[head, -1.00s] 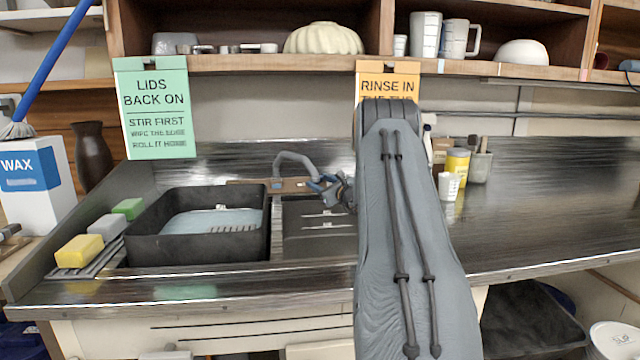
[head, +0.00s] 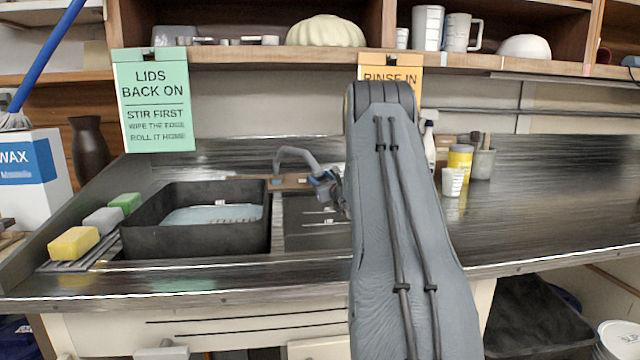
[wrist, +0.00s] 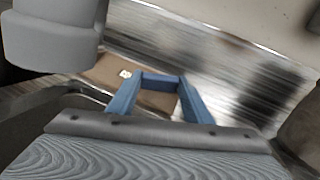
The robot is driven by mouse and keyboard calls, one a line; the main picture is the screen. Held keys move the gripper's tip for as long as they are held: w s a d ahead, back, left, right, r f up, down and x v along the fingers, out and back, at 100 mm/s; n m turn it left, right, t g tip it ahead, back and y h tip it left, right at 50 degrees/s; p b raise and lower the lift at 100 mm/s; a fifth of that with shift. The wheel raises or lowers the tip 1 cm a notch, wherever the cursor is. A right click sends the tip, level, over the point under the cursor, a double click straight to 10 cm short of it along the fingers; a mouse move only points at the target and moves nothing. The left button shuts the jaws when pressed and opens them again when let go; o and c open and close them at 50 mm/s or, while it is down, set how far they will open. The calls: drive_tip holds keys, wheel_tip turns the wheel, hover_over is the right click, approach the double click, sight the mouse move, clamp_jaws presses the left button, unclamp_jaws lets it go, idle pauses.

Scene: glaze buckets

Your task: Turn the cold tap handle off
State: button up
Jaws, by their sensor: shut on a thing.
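The grey curved tap spout (head: 296,155) rises from a brown plate (head: 290,182) behind the sink; the plate also shows in the wrist view (wrist: 150,98). My gripper (head: 322,182) is at the right of the spout, low over the plate. In the wrist view its blue fingers (wrist: 160,84) come together at their tips above the plate, beside a pale mark. It is shut on what I take to be the cold tap handle, which the fingers largely hide. I cannot make out the handle's angle. A large grey rounded piece fills the wrist view's top left.
A black tub (head: 190,235) stands left of my gripper, with sponges (head: 74,243) at its left. A yellow-lidded jar (head: 460,160) and cups stand at the right. The shelf (head: 250,58) and hanging signs (head: 155,100) are above. The right counter is largely clear.

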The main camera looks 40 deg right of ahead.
drive_tip(key=shift+m+h+b, duration=0.9)
drive_tip(key=shift+h+b, duration=0.1)
drive_tip(key=shift+b, duration=0.75)
drive_tip(key=m+h+b, duration=0.1)
drive_tip(key=b, duration=0.4)
drive_tip(key=shift+w+a+f+g+b, duration=0.1)
drive_tip(key=shift+a+g+b, duration=0.05)
drive_tip(key=shift+g+b, duration=0.15)
drive_tip(key=m+h+b, duration=0.1)
drive_tip(key=m+b, duration=0.1)
drive_tip(key=b, duration=1.4)
drive_tip(key=shift+a+f+g, duration=0.1)
drive_tip(key=shift+g, duration=0.3)
drive_tip(key=h+b, duration=0.1)
drive_tip(key=b, duration=0.5)
drive_tip(key=shift+r+m, duration=0.2)
drive_tip(key=shift+m, duration=0.1)
drive_tip(key=o, duration=1.1)
drive_tip(key=shift+c, duration=0.2)
